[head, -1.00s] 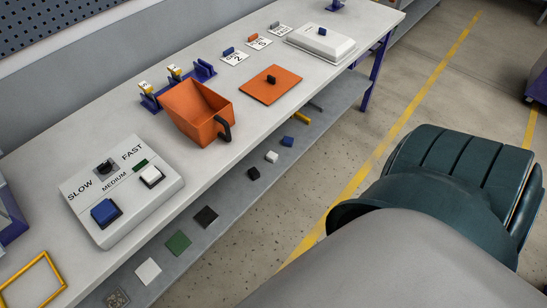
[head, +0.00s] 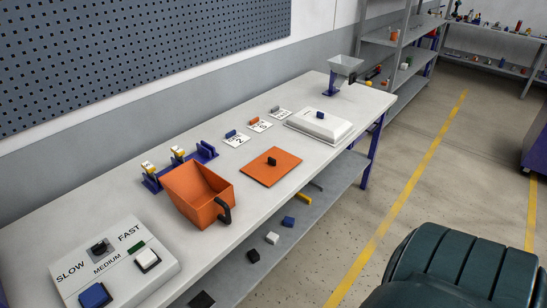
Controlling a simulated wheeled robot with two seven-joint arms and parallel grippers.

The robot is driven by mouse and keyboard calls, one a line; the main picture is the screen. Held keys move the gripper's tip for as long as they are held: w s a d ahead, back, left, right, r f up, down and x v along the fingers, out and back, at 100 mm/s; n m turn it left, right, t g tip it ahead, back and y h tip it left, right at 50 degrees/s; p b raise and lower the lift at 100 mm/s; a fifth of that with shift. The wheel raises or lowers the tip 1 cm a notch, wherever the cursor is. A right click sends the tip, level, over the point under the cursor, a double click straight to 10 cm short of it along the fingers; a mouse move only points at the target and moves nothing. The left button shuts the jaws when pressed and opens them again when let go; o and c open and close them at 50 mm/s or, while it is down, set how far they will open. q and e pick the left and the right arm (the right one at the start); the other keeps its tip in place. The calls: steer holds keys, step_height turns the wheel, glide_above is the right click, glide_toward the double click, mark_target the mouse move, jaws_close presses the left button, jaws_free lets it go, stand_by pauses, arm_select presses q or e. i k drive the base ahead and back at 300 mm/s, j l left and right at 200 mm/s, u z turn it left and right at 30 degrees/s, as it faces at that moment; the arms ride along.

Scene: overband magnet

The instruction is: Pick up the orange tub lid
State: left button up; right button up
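The orange tub lid (head: 282,168) is a flat square plate with a small dark knob (head: 272,161) in its middle. It lies flat on the grey-white workbench, near the front edge. The open orange tub (head: 199,197), with a black handle on its near side, stands to the left of the lid, apart from it. Neither of my grippers is in the head view. Nothing touches or covers the lid.
A control box (head: 117,267) stands at the near left of the bench (head: 190,250). A white lid-like cover (head: 319,126) with a blue knob lies right of the orange lid. Numbered tags (head: 236,140) lie behind it. A hopper (head: 345,68) stands at the far end. Shelves (head: 398,40) stand beyond.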

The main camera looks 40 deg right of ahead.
mark_target(270, 166)
steer(key=i, duration=0.5)
steer(key=z, duration=1.65)
